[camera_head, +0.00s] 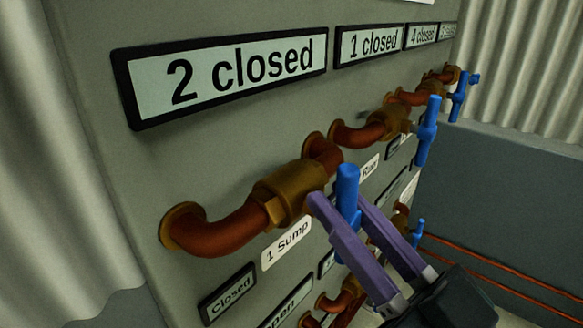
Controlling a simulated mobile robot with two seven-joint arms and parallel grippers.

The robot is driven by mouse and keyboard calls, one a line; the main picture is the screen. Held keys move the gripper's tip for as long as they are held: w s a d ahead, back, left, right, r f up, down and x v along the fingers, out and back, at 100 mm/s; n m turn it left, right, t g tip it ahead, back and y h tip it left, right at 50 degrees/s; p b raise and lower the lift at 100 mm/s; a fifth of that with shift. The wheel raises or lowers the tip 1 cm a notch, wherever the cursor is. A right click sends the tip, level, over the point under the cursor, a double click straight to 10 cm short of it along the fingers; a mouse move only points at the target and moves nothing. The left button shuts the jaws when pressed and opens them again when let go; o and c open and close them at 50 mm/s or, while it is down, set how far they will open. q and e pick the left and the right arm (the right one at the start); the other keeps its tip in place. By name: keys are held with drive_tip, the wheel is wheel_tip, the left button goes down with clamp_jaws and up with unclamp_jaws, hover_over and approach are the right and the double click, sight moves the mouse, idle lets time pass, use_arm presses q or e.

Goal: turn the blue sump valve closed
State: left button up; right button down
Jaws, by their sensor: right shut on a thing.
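The blue sump valve handle (347,187) stands upright on the nearest brass valve body (292,190), above the label "1 Sump" (287,245). My right gripper (335,200) comes in from the lower right, its two purple fingers on either side of the blue handle, shut on it. The lower part of the handle is partly hidden by the fingers. A small "Closed" sign (228,295) is below left of the valve, and an "open" sign (287,305) is lower. My left gripper is not in view.
The grey panel carries displays reading "2 closed" (240,68), "1 closed" (373,44) and "4 closed" (422,35). Other blue handles (428,130) stick out farther right along the panel. Copper pipes (215,232) curve out near the gripper. A grey wall (500,190) stands at the right.

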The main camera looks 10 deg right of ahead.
drive_tip(key=shift+d+f+m+h, duration=0.1)
drive_tip(key=shift+f+m+h, duration=0.1)
drive_tip(key=shift+m+h, duration=0.35)
drive_tip(key=c, duration=0.8)
unclamp_jaws()
drive_tip(key=shift+r+y, duration=0.1)
drive_tip(key=shift+y, duration=0.25)
drive_tip(key=b+v, duration=0.3)
drive_tip(key=v, duration=0.7)
